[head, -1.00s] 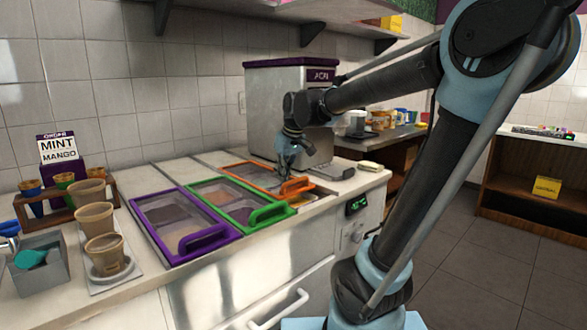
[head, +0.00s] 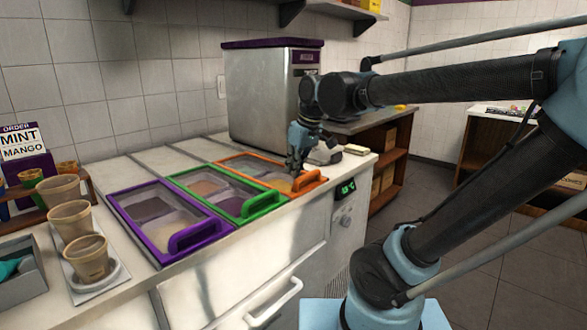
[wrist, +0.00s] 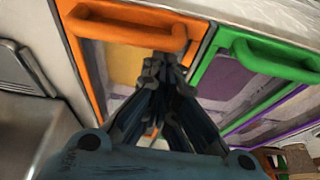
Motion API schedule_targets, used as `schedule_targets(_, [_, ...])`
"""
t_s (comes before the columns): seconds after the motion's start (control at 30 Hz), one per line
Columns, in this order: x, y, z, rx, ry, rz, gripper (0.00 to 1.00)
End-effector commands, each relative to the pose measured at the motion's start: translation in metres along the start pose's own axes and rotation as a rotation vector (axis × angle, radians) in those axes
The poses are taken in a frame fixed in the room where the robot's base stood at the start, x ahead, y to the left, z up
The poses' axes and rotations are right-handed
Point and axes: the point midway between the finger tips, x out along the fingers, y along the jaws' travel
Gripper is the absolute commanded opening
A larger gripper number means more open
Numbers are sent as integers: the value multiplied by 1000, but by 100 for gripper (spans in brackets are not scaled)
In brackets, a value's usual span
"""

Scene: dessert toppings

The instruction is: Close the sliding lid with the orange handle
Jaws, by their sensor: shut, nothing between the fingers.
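The orange-framed sliding lid (head: 233,159) lies in the counter at the right of the row. Its orange handle (head: 308,181) is at the front end, near the counter's front edge, roughly in line with the other handles. In the wrist view the orange handle (wrist: 125,24) runs across the top. My gripper (head: 293,174) is shut and empty, low over the orange lid on the inner side of the handle. Its fingertips also show in the wrist view (wrist: 164,66), close to the handle's right part; I cannot tell if they touch it.
The green lid (head: 262,206) and purple lid (head: 160,254) lie to the left. Cups (head: 87,258) stand on a tray at the far left. A steel machine (head: 255,100) stands behind. A small cream block (head: 357,150) lies at the counter's right end.

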Motion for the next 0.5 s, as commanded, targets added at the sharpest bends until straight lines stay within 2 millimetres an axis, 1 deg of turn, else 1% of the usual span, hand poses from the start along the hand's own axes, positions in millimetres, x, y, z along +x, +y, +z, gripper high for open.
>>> schedule_targets(0.03, [0,0,2,0,-5,1,0])
schedule_targets(0.27, [1,0,1,0,-6,1,0])
schedule_targets(0.37, [1,0,-5,0,-5,2,0])
schedule_targets(0.5, [2,-1,-19,3,-4,2,0])
